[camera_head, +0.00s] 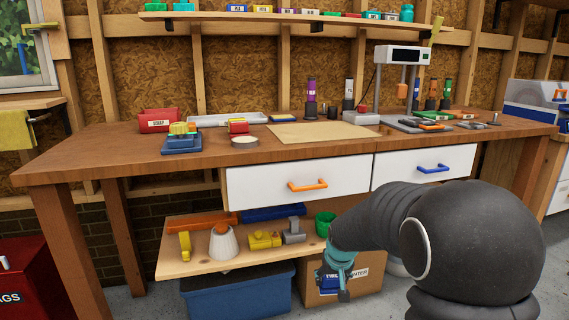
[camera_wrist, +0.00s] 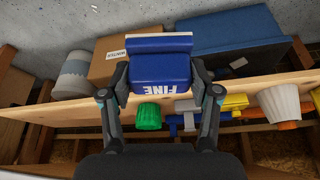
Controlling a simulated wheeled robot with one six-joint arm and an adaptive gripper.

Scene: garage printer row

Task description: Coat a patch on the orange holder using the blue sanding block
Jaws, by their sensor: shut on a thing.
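My gripper (camera_wrist: 160,92) is shut on the blue sanding block (camera_wrist: 160,70), which is marked FINE; its fingers press on both sides. In the head view my gripper (camera_head: 340,270) hangs low in front of the lower shelf, with the block (camera_head: 331,281) partly hidden by the fingers. I cannot tell for sure which thing is the orange holder. An orange bar (camera_head: 200,222) lies on the lower shelf, and a flat orange piece (camera_head: 432,127) lies on the bench at the right. The block touches neither.
The lower shelf (camera_head: 180,268) carries a white cone (camera_head: 223,245), yellow parts (camera_head: 265,240) and a green cup (camera_head: 324,222). A cardboard box (camera_head: 365,284) and a blue bin (camera_head: 240,296) stand below. The bench (camera_head: 100,160) has a tan mat (camera_head: 322,133) and clear room at its left end.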

